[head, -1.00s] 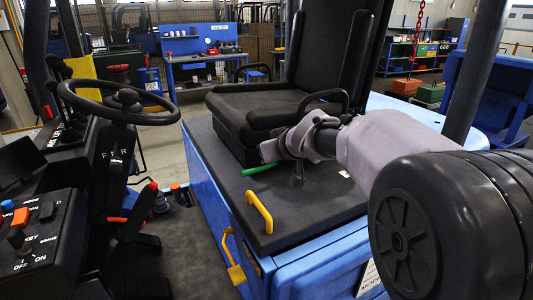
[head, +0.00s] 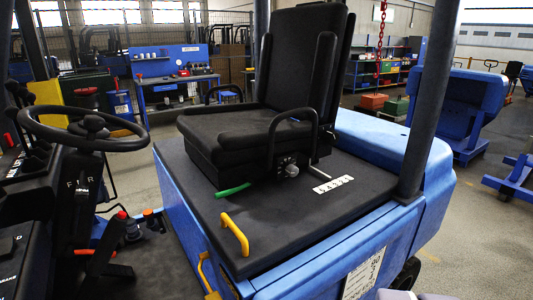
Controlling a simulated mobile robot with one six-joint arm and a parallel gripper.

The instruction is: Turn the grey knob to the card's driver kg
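A small grey knob (head: 292,170) sits low on the near side of the black seat (head: 240,135), below its armrest. Its setting is too small to read. A short metal lever (head: 318,174) stands to its right. A white strip with dark marks (head: 333,185) lies on the black deck to the right of the knob; its marks are not legible. A white printed card (head: 362,275) is on the blue side panel, steeply angled, and its text cannot be read. My gripper is not in view; only a pale piece of my arm shows at the bottom edge.
A green lever (head: 233,190) sticks out at the seat's front. A yellow handle (head: 234,232) stands on the deck's front edge. A black post (head: 433,100) rises at the right. The steering wheel (head: 85,125) is at the left. The space before the knob is clear.

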